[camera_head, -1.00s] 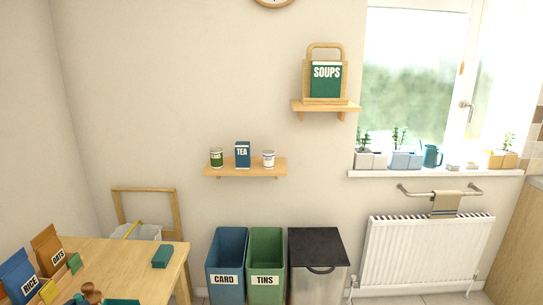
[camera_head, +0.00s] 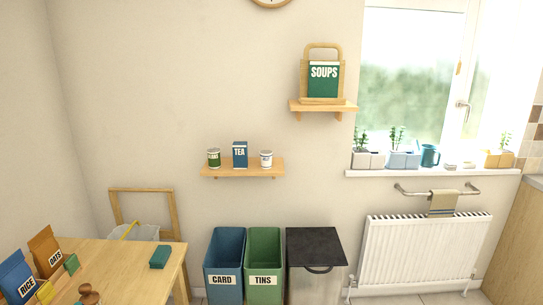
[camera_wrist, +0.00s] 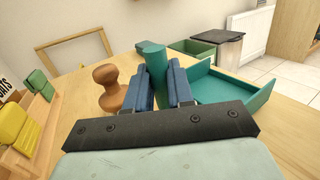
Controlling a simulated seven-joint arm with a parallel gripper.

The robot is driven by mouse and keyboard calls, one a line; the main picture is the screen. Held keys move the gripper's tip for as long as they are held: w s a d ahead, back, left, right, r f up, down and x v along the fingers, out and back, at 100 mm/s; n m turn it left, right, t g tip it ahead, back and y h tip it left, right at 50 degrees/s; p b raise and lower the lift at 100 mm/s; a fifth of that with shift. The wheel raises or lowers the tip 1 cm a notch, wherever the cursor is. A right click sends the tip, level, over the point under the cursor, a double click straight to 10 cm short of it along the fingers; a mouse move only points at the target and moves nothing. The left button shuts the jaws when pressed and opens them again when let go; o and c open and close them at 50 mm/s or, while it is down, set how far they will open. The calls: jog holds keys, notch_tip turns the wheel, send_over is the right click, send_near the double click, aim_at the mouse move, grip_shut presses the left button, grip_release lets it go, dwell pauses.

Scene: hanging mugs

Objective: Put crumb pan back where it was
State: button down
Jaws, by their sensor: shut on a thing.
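The crumb pan (camera_wrist: 232,88) is a teal, shallow, walled tray with a thick round handle (camera_wrist: 154,66). In the wrist view it is just above or on the wooden table; I cannot tell if it touches. My gripper (camera_wrist: 158,74) has its two blue fingers on either side of the handle and is shut on it. The tray part lies to the right of the fingers.
A brown wooden knobbed tool (camera_wrist: 109,90) stands close left of the fingers; it also shows in the head view (camera_head: 88,294). Rice (camera_head: 18,279) and oats (camera_head: 46,252) packs stand at the table's left. A teal block (camera_head: 160,257) lies near its right edge (camera_head: 178,264).

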jog(key=shift+f, duration=0.3)
dwell(0.4)
jog(key=c, duration=0.9)
grip_release()
jog(key=shift+o, duration=0.3)
jog(key=shift+o, duration=1.3)
jog(key=v, duration=1.2)
